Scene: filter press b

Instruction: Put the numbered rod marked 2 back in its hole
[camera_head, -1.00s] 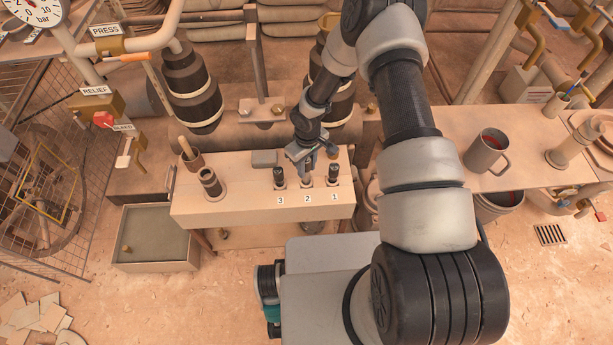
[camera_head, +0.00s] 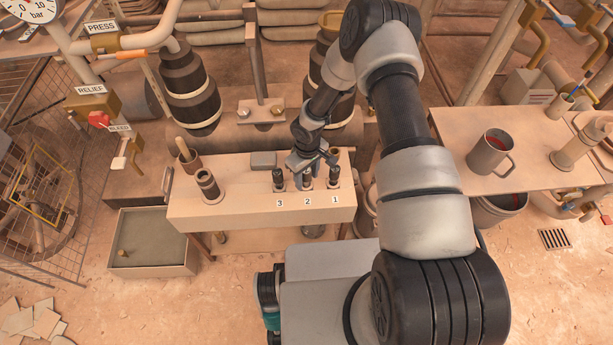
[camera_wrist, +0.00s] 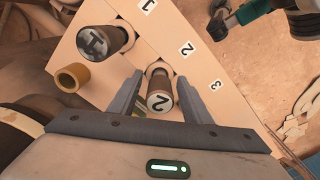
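The rod marked 2 (camera_wrist: 160,90) stands upright at the white collar by label 2 in the wrist view, its numbered end facing me. I cannot tell how deep it sits. It also shows between the fingers in the head view (camera_head: 307,181). My gripper (camera_wrist: 160,75) is open, with one finger on each side of the rod and a narrow gap at both sides. The pale bench (camera_head: 240,205) has labels 3, 2 and 1 along its front. Its hole 2 is hidden beneath the rod.
Rod 3 (camera_head: 279,180) stands left of my gripper and rod 1 (camera_wrist: 100,41) stands close on the other side. A dark cylinder (camera_head: 208,186) and a small grey block (camera_head: 263,160) are farther left on the bench.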

